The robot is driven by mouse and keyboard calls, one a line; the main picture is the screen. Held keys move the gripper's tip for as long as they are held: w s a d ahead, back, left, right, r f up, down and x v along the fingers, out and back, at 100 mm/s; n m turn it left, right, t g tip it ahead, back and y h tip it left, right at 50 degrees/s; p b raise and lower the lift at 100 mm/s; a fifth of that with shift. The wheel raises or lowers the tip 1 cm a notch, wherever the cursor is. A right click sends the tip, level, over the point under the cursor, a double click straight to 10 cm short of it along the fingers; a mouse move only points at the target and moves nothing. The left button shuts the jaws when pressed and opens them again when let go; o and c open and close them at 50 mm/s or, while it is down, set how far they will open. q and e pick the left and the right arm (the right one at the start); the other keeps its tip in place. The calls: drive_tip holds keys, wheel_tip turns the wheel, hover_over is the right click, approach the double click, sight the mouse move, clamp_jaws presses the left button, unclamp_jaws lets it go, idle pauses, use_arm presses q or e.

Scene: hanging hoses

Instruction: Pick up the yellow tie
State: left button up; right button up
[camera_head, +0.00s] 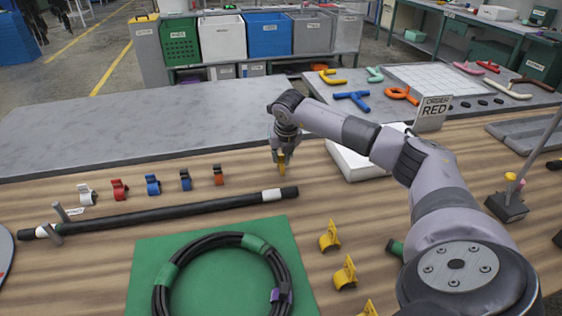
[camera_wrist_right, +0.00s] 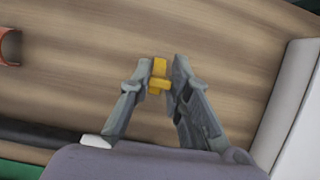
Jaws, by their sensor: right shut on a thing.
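A yellow tie (camera_wrist_right: 158,76) is between the fingertips of my right gripper (camera_wrist_right: 160,78) in the right wrist view. The right gripper is shut on it. In the head view the right gripper (camera_head: 281,152) points down over the wooden table, with the yellow tie (camera_head: 282,163) at its tips, right of the orange clip. I cannot tell whether the tie touches the table. More yellow ties stand on the table right of the green mat: one at the back (camera_head: 330,236), one in the middle (camera_head: 345,273) and one cut off by the bottom edge (camera_head: 367,308). My left gripper is not in view.
A black hose (camera_head: 170,215) lies across the table in front of the gripper. White, red, blue and orange clips (camera_head: 218,175) stand in a row behind it. A coiled hose (camera_head: 165,275) lies on the green mat (camera_head: 142,250). A white box (camera_head: 350,163) is right of the gripper.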

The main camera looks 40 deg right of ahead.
sight(281, 155)
wheel_tip(281, 155, up, 20)
idle(0.6)
drive_tip(key=shift+o, duration=1.2)
clamp_jaws()
idle(0.4)
